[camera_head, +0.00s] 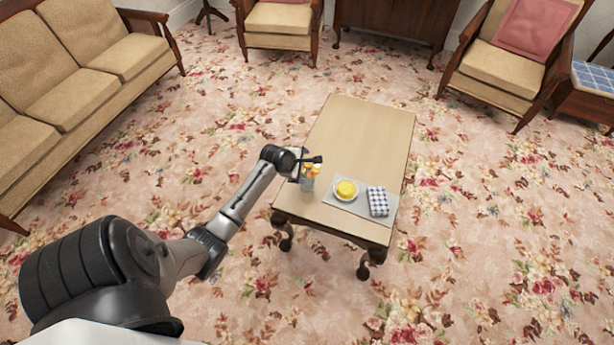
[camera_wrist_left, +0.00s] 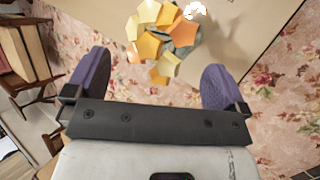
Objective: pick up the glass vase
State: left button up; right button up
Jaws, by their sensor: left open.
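The glass vase (camera_head: 307,184) stands at the near left edge of the wooden coffee table (camera_head: 358,133), holding orange and yellow flowers (camera_head: 311,171). In the left wrist view, the flowers (camera_wrist_left: 150,42) cover much of the grey-green vase (camera_wrist_left: 185,36), just beyond and between the fingers. My left gripper (camera_head: 306,161) is at the flowers, partly hiding them in the head view. In the left wrist view my left gripper (camera_wrist_left: 156,80) is open, its two purple fingers wide apart with nothing between their pads. My right gripper is not in view.
A yellow item on a plate (camera_head: 345,189) and a blue-checked cloth (camera_head: 378,201) lie on a pale mat (camera_head: 358,206) right of the vase. The table's far half is bare. A sofa (camera_head: 75,65) and armchairs (camera_head: 517,55) stand around on flowered carpet.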

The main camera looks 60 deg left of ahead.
aim_at(307, 168)
pick_arm(q)
jog(key=b+x, duration=0.3)
jog(key=x, duration=0.1)
jog(key=shift+f, duration=0.25)
jog(key=shift+w+a+f+b, duration=0.1)
jog(key=shift+w+f+b, duration=0.2)
jog(key=shift+w+b, duration=0.05)
jog(key=c, duration=0.8)
jog(key=shift+r, duration=0.2)
